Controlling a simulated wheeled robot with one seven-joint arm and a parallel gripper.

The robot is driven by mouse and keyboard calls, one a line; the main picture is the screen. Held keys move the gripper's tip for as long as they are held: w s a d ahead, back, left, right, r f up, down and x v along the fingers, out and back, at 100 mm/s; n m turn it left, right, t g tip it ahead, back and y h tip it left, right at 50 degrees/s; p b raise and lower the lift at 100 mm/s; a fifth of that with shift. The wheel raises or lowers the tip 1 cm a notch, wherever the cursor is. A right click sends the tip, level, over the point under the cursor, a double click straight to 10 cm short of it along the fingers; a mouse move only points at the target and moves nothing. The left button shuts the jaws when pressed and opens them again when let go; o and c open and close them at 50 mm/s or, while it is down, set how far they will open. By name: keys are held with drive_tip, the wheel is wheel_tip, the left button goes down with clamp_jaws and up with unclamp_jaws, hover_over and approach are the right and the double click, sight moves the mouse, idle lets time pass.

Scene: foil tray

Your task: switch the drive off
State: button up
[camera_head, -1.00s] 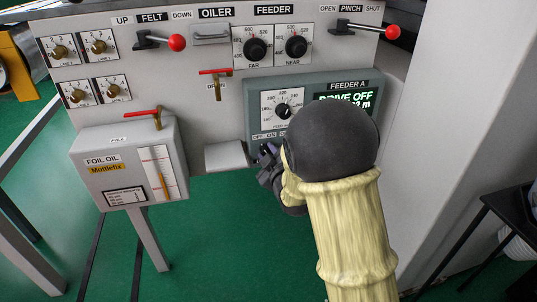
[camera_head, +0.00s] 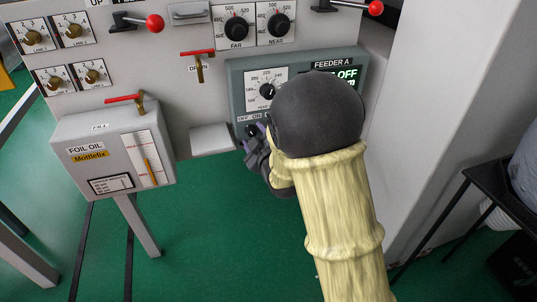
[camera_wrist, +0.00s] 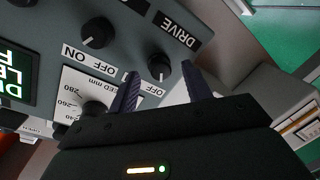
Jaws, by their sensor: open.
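The DRIVE knob (camera_wrist: 159,66) is a small black rotary knob on the Feeder A panel, beside the DRIVE label (camera_wrist: 177,30). Its white mark appears to face an OFF label (camera_wrist: 151,89). My gripper (camera_wrist: 163,88) is open, its two purple-grey fingers on either side of the knob; whether they touch it I cannot tell. In the head view my gripper (camera_head: 254,150) is at the lower left of the grey Feeder A panel (camera_head: 240,88). The green display (camera_head: 347,75) is partly covered by my arm; "OFF" can be read.
A second black knob (camera_wrist: 97,32) with ON and OFF labels sits beside the drive knob. The feed dial (camera_head: 267,91) is above. A foil oil box (camera_head: 75,130) stands left, with a red-handled valve (camera_head: 125,98). A black stand (camera_head: 470,185) is at right.

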drive_tip(key=b+v, duration=1.1)
drive_tip(key=v, duration=0.5)
drive_tip(key=shift+s+b, duration=0.2)
drive_tip(key=shift+b, duration=0.15)
drive_tip(key=shift+d, duration=0.15)
drive_tip(key=s+d+m+g+h+p, duration=0.6)
drive_tip(key=s+d+m+g+p, duration=0.6)
drive_tip(key=p, duration=0.9)
wheel_tip(320, 180, up, 36)
drive_tip(key=w+m+g+p, duration=0.1)
drive_tip(key=p, duration=3.5)
